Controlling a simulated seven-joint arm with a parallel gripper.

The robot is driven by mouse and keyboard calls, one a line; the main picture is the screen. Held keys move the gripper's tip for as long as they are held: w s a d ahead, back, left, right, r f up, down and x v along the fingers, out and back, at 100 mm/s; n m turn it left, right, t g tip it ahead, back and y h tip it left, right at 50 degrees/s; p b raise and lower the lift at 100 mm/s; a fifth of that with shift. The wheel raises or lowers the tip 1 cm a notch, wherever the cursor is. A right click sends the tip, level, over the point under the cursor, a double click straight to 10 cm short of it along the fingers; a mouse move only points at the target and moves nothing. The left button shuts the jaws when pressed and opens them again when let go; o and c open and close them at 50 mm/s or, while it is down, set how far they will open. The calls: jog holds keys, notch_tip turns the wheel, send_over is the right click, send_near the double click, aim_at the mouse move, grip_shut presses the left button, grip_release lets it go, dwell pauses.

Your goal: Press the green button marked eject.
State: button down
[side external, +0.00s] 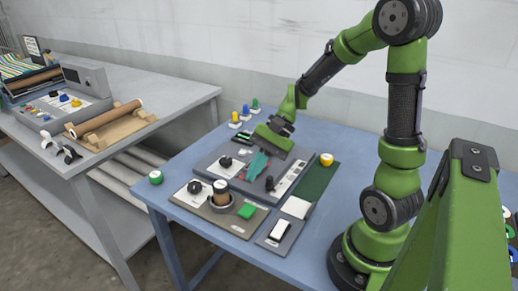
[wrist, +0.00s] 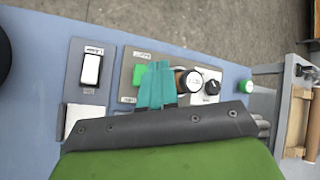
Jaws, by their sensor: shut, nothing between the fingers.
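A green square button (side external: 246,211) sits on the grey-brown front panel (side external: 222,222). In the wrist view the green square button (wrist: 141,74) shows just left of my fingertips, which may cover part of it. The labels beside it are too small to read, so I cannot tell which one says eject. My gripper (side external: 254,172) has teal fingers, shut and empty, pointing down over the larger grey panel (side external: 210,170) behind the green button in the side view. The fingers also show in the wrist view (wrist: 157,70). They look apart from the button.
A white rocker switch (side external: 280,230) is on a separate plate to the right. A round green button (side external: 155,177) sits at the blue table's left edge. A yellow button (side external: 326,159) is behind right.

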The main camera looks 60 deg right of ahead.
aim_at(251, 208)
jog(key=shift+w+a+r+y, duration=0.35)
jog(key=shift+a+r+y, duration=0.05)
jog(key=shift+r, duration=0.15)
jog(key=shift+f, duration=4.45)
jog(key=shift+f, duration=0.4)
jog(key=shift+f, duration=0.75)
jog(key=shift+r, duration=1.2)
